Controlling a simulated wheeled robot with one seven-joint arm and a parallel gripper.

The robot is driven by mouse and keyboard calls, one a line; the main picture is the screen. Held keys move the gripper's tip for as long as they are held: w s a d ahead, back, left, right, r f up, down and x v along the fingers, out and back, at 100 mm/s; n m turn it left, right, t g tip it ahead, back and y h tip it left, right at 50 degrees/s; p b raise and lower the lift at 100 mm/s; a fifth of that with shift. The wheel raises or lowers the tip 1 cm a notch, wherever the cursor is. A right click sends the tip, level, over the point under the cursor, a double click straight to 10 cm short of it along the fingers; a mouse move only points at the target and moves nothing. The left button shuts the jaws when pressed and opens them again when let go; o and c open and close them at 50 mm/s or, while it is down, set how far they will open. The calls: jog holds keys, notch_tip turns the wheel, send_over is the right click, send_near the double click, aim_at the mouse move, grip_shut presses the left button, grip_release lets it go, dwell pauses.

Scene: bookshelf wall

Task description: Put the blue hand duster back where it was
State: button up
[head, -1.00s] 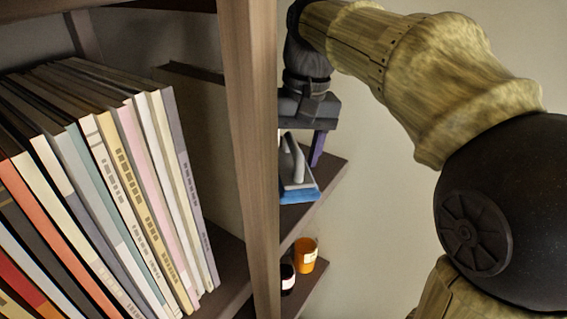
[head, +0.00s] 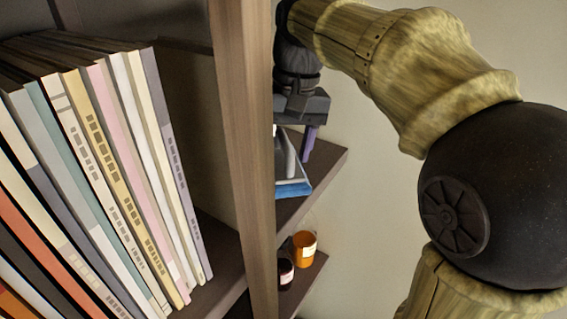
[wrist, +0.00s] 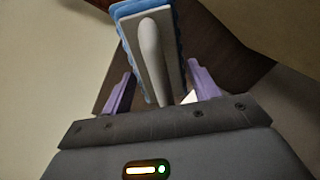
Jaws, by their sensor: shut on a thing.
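The blue hand duster (head: 292,188) has a blue pad, a grey-white plate and a pale handle. In the head view it is at the small shelf beyond the upright post, which hides its left part. I cannot tell whether its pad touches the shelf. My gripper (head: 309,142) is just above and beside it, one purple finger showing. In the wrist view the duster (wrist: 152,52) points away from my gripper (wrist: 160,88), its near end between the two purple fingers. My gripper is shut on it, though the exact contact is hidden.
A brown wooden post (head: 243,160) stands between the books and the small shelf. A row of books (head: 110,180) fills the left shelf. An orange jar (head: 304,247) and a dark jar (head: 285,273) stand on the lower shelf (head: 312,272). Bare wall lies to the right.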

aim_at(283, 162)
notch_tip(283, 162, down, 3)
jog(key=b, duration=0.3)
jog(key=shift+s+f, duration=0.1)
jog(key=shift+f, duration=0.3)
jog(key=shift+r, duration=0.1)
jog(key=o, duration=0.9)
jog(key=shift+r, duration=0.1)
